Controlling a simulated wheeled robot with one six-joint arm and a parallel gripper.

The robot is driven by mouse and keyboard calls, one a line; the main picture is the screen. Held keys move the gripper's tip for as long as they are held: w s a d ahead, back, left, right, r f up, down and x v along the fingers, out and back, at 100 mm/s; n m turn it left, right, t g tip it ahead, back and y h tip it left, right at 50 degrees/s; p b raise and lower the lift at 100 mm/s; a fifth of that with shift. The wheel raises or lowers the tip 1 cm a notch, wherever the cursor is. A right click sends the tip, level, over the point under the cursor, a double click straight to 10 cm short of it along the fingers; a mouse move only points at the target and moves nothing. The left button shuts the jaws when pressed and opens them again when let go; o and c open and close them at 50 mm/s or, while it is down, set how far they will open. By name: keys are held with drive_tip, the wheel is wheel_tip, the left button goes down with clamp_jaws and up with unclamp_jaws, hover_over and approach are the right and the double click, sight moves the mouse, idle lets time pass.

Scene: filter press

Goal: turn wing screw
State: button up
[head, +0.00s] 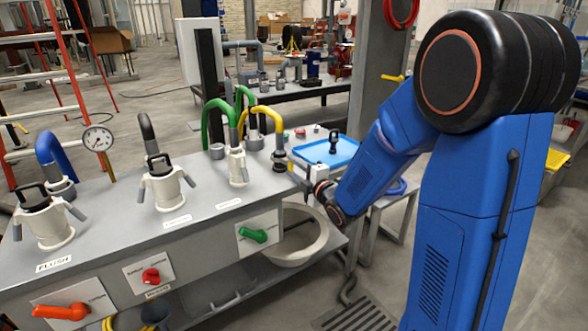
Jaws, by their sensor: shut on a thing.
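My gripper (297,168) is at the right end of the grey bench (110,206), beside a dark pipe fitting (280,160). Its jaws are small and partly hidden, and I cannot make out what they are shut on. I cannot single out the wing screw. White filter housings (166,189) with black tops and grey side arms stand on the bench. Another housing (43,222) is at the left, and one (237,168) is nearer my gripper.
A blue tray (347,158) with a black-handled part (333,141) lies just behind my gripper. Green hoses (210,115), a yellow hose (270,118) and a gauge (98,138) rise over the bench. A round bin (310,240) is below; green and red valve handles face the front.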

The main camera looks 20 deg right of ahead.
drive_tip(key=m, duration=0.6)
drive_tip(key=shift+f+m, duration=0.1)
drive_tip(key=shift+m, duration=0.2)
drive_tip(key=m, duration=1.1)
drive_tip(key=shift+s+m, duration=0.1)
drive_tip(key=shift+m, duration=0.3)
drive_tip(key=m, duration=1.1)
drive_tip(key=shift+m, duration=0.4)
drive_tip(key=m, duration=0.6)
drive_tip(key=shift+f, duration=0.1)
drive_tip(key=m, duration=0.6)
drive_tip(key=shift+m, duration=0.3)
drive_tip(key=m, duration=0.5)
drive_tip(key=shift+m, duration=0.4)
